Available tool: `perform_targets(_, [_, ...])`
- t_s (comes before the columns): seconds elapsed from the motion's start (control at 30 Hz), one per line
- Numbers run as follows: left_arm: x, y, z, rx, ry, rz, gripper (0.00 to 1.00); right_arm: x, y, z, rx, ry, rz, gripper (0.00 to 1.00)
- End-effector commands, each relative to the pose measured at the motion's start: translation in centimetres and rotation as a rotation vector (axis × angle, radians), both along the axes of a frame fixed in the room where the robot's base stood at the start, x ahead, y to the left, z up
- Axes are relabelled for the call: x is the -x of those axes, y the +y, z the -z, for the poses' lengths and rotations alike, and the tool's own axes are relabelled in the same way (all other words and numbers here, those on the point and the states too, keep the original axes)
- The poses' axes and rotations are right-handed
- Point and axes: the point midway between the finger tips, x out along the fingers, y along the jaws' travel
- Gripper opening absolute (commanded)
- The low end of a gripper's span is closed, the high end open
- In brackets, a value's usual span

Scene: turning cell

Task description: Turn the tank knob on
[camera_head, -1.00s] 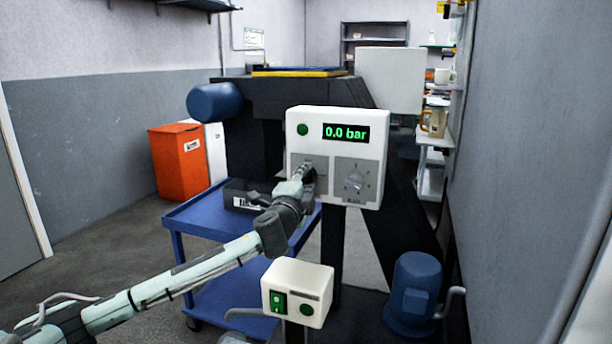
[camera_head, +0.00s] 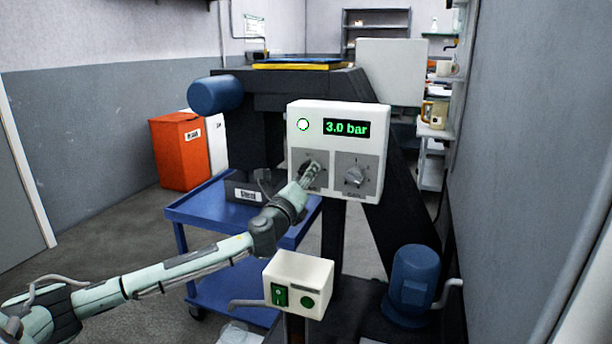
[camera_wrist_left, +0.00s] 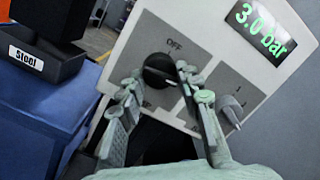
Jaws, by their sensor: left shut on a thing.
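The white control box (camera_head: 344,118) stands upright, and its display (camera_head: 346,128) reads 3.0 bar. A round light (camera_head: 303,124) beside the display glows white. The left black knob (camera_wrist_left: 157,69) sits under an OFF label in the left wrist view. My left gripper (camera_head: 311,174) is at this knob, its two fingers on either side and shut on it; the fingers hide part of the knob and its lower labels. A second, grey knob (camera_head: 354,176) is on the right plate, free of the gripper. My right gripper is not in view.
A smaller white switch box (camera_head: 312,272) with a green switch stands below. A blue cart (camera_head: 195,212) carrying a dark bin marked Steel (camera_wrist_left: 30,57) is to the left. A blue motor (camera_head: 411,280) stands lower right, and a grey wall (camera_head: 540,150) closes off the right.

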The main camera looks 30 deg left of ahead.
Motion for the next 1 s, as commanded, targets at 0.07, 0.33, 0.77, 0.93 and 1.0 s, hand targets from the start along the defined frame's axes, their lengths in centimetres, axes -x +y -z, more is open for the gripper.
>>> perform_targets(0.07, [0.01, 0.08, 0.08, -0.050, 0.013, 0.000, 0.05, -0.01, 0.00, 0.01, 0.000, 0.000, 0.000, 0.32])
perform_targets(0.33, [0.02, 0.15, 0.08, -0.160, 0.040, -0.001, 0.05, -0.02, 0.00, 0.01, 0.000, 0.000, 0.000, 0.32])
perform_targets(0.77, [0.03, 0.17, 0.07, -0.200, 0.049, -0.001, 0.05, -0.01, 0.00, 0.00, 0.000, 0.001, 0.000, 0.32])
perform_targets(0.93, [0.03, 0.17, 0.07, -0.199, 0.049, -0.001, 0.05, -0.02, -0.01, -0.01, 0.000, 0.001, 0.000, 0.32])
perform_targets(1.0, [0.03, 0.17, 0.07, -0.199, 0.049, -0.001, 0.40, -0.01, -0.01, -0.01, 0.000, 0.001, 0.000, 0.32])
